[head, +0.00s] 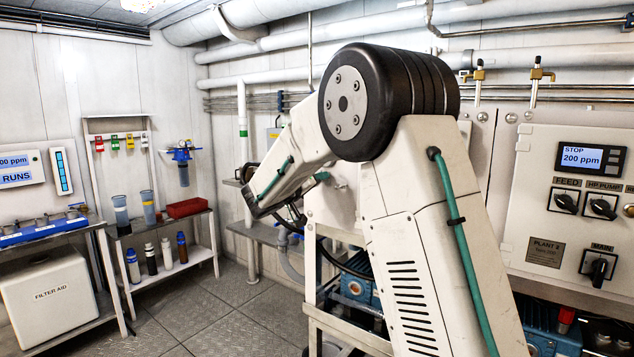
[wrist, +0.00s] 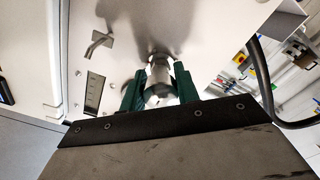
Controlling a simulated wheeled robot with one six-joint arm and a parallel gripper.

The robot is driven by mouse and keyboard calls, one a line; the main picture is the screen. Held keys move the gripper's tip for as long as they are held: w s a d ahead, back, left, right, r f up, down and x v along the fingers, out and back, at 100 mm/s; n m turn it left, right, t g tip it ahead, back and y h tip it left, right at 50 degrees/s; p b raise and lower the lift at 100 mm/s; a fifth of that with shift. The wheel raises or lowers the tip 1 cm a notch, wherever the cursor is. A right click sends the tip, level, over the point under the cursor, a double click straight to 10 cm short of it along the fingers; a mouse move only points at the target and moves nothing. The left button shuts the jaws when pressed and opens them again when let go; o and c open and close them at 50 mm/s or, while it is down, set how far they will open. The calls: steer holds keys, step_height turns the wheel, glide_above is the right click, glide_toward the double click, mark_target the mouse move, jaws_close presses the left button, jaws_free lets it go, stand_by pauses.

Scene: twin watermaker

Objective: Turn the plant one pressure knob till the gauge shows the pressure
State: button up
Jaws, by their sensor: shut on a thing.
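In the wrist view my gripper (wrist: 160,92) has its two dark green fingers on either side of a small metallic knob (wrist: 158,92). The fingers are shut on it. The knob stands out from a pale panel (wrist: 125,22), which carries a shadow above the knob. No pressure gauge can be made out in either view. In the head view my arm covers the middle of the picture, and my gripper and the knob are hidden behind it.
At right in the head view a control cabinet marked Plant 2 (head: 544,252) has a display (head: 594,158) reading STOP 200 ppm. Racks with bottles (head: 150,258) and a Filter Aid box (head: 50,295) stand at left. The floor (head: 210,300) between is clear. A black cable (wrist: 262,85) curves right of my gripper.

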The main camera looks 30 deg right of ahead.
steer(key=shift+f+m, duration=0.1)
steer(key=shift+m, duration=0.9)
steer(key=o, duration=1)
steer(key=shift+a, duration=0.1)
steer(key=v, duration=0.7)
steer(key=shift+s+a, duration=0.1)
steer(key=shift+a, duration=0.25)
